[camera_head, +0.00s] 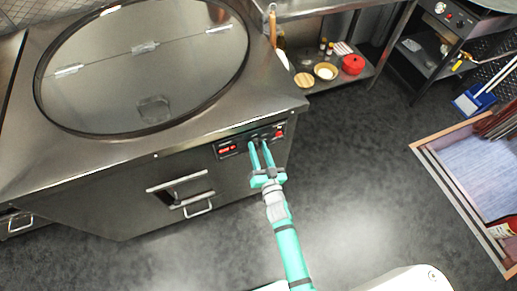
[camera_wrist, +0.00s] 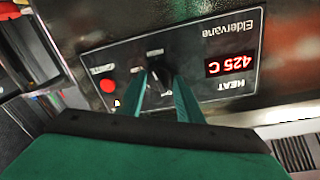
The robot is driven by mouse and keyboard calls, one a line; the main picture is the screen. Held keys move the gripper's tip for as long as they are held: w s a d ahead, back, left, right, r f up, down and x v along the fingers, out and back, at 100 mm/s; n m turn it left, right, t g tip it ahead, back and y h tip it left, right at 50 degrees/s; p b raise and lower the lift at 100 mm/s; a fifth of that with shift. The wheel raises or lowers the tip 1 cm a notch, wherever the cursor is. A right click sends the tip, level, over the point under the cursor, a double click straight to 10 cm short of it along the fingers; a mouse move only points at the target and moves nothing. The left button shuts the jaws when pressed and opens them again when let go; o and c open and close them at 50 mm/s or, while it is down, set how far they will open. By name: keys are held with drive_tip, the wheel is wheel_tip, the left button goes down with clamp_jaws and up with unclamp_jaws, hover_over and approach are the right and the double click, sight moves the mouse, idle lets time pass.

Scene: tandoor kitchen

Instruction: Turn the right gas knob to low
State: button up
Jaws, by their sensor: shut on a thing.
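A black control panel (camera_head: 238,144) is on the front of the steel tandoor cabinet. In the wrist view the panel (camera_wrist: 200,50) appears upside down, with a red "425 C" display (camera_wrist: 230,64) and a red button (camera_wrist: 108,86). A small black knob (camera_wrist: 160,74) sits between them, and it is the only knob I can make out on this panel. My gripper (camera_head: 257,143) reaches the panel, its teal fingers on either side of the knob and shut on it. The fingers hide part of the knob and its printed marks, so its exact setting is unclear.
The tandoor's round lid (camera_head: 150,65) covers the cabinet top. Handles (camera_head: 182,190) stick out of the cabinet front, left of my arm. A shelf at the back holds a red pot (camera_head: 353,64) and bowls. The dark floor (camera_head: 370,165) to the right is open.

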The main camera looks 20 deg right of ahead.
drive_tip(key=n, duration=0.4)
drive_tip(key=shift+n, duration=0.3)
drive_tip(key=shift+a+n+t+y, duration=0.15)
drive_tip(key=shift+n+t+y, duration=0.15)
drive_tip(key=shift+n, duration=2.5)
drive_tip(key=o, duration=1.1)
drive_tip(key=shift+c, duration=0.2)
drive_tip(key=shift+f, duration=0.1)
drive_tip(key=shift+s, duration=0.5)
drive_tip(key=s, duration=0.9)
drive_tip(key=shift+s+f, duration=0.35)
drive_tip(key=shift+f, duration=0.05)
